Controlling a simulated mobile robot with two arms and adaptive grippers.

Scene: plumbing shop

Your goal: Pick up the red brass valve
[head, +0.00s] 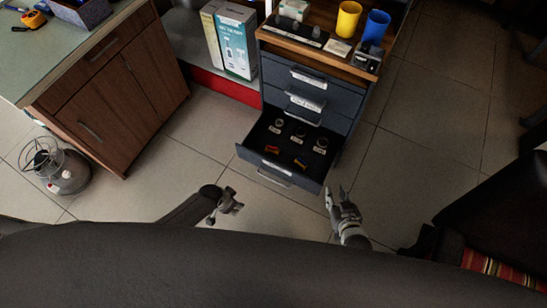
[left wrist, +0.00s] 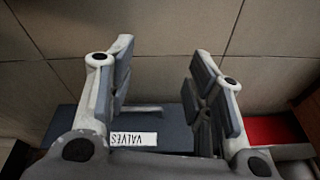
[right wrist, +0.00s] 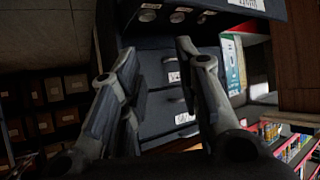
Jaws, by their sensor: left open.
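The open bottom drawer (head: 250,154) of the dark cabinet holds several small fittings. A small red-orange valve (head: 272,149) lies in its front left part, and a more orange-yellow one (head: 301,164) lies to its right. They are too small to tell fine detail. My left gripper (head: 230,199) is open and empty, in front of the drawer and to its left. In the left wrist view its spread fingers (left wrist: 160,55) are near the drawer front (left wrist: 170,140) labelled VALVES. My right gripper (head: 342,193) is open and empty, just off the drawer's front right corner; it also shows in the right wrist view (right wrist: 157,55).
Closed drawers (head: 300,90) sit above the open one. The cabinet top (head: 330,62) carries a yellow cup (head: 347,19) and a blue cup (head: 376,27). A wooden cabinet (head: 110,90) stands left, with a round heater-like device (head: 68,172) beside it. Tiled floor (head: 185,150) is clear between.

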